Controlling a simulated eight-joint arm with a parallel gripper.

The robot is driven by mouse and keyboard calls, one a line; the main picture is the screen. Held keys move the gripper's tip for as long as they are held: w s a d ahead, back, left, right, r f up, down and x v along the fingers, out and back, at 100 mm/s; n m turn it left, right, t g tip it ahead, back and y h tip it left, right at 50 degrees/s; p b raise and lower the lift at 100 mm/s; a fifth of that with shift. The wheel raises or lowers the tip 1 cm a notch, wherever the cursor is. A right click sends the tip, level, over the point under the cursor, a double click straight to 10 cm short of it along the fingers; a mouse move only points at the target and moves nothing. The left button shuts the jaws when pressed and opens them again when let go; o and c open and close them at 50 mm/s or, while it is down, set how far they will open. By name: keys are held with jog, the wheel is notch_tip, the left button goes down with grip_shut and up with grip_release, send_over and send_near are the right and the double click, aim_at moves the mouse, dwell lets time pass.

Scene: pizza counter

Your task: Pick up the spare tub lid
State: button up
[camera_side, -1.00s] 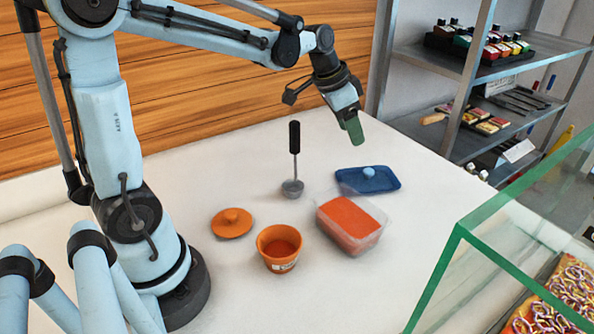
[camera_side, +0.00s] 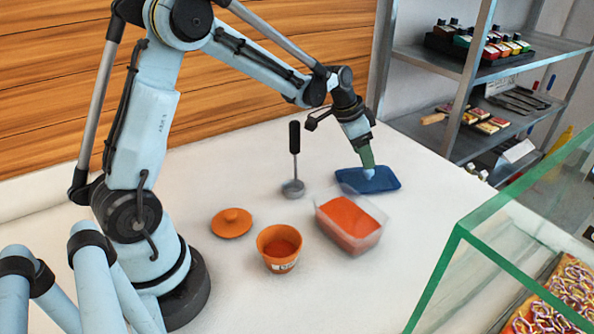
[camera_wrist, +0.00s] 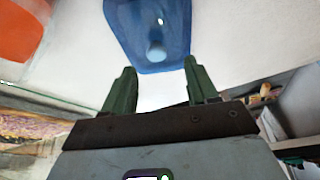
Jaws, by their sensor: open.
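A blue rectangular lid (camera_side: 379,182) with a light blue knob lies flat on the white counter, behind and right of the clear tub. It also shows at the top of the wrist view (camera_wrist: 150,25), with its knob (camera_wrist: 156,51) ahead of the fingers. My gripper (camera_side: 368,170) points down just over the lid, its green fingertips close to the knob. In the wrist view, the two green fingers (camera_wrist: 160,85) are apart with nothing between them. The side view does not show clearly whether they touch the knob.
The clear tub (camera_side: 368,243) of red sauce stands in front of the lid. An orange pot (camera_side: 280,262), a round orange lid (camera_side: 231,223) and a ladle with a black handle (camera_side: 294,140) are to the left. A green-edged glass case (camera_side: 455,245) and metal shelves (camera_side: 475,70) bound the right.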

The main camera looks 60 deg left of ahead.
aim_at(368, 176)
jog(key=x, duration=0.5)
jog(key=shift+s+d, duration=0.15)
grip_shut()
jog(key=shift+r, duration=0.1)
